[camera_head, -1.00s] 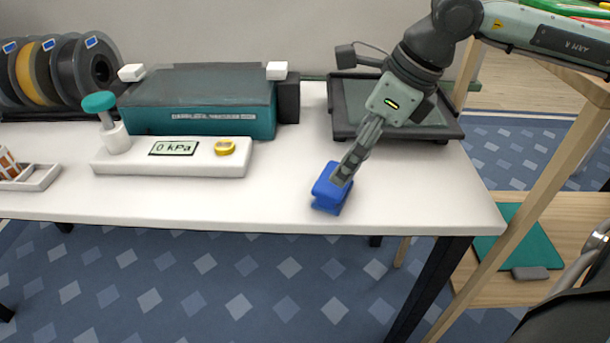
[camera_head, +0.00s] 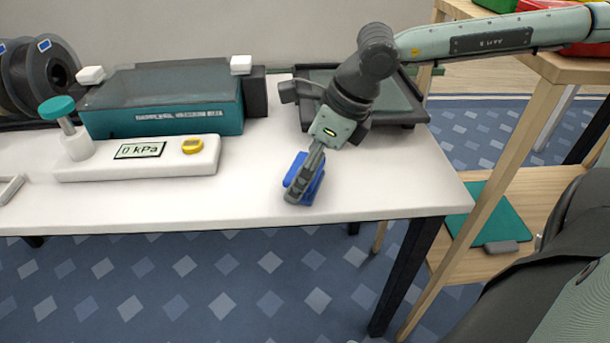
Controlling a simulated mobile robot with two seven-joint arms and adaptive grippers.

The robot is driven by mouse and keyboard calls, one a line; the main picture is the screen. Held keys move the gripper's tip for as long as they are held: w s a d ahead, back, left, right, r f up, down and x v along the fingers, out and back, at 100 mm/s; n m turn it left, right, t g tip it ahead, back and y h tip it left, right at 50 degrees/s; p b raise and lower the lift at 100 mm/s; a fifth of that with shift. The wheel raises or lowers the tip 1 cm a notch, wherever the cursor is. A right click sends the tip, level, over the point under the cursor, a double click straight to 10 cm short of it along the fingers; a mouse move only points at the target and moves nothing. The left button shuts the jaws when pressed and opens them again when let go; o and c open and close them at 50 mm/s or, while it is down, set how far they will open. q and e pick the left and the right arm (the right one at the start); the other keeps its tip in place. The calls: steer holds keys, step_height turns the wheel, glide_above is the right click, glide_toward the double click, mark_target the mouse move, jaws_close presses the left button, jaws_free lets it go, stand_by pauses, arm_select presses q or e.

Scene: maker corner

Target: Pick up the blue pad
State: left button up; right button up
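The blue pad (camera_head: 313,189) is a small blue block near the front right part of the white table (camera_head: 400,180). My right gripper (camera_head: 300,190) comes down over it from the upper right. A grey finger lies across the pad's near face, and blue shows on both sides of it. The other finger is hidden, so I cannot tell whether the gripper is closed on the pad. The pad appears at table level; its underside is mostly hidden. My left gripper is not in view.
A dark tray (camera_head: 408,118) stands behind the pad. A teal machine (camera_head: 165,120) and a white gauge unit (camera_head: 90,172) reading 0 kPa stand to the left. A wooden shelf (camera_head: 440,258) is at the right. The table front between gauge and pad is clear.

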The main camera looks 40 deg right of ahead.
steer(key=c, duration=1.2)
steer(key=shift+r, duration=0.1)
steer(key=shift+c, duration=0.2)
step_height(320, 180, up, 9)
steer(key=shift+r, duration=0.45)
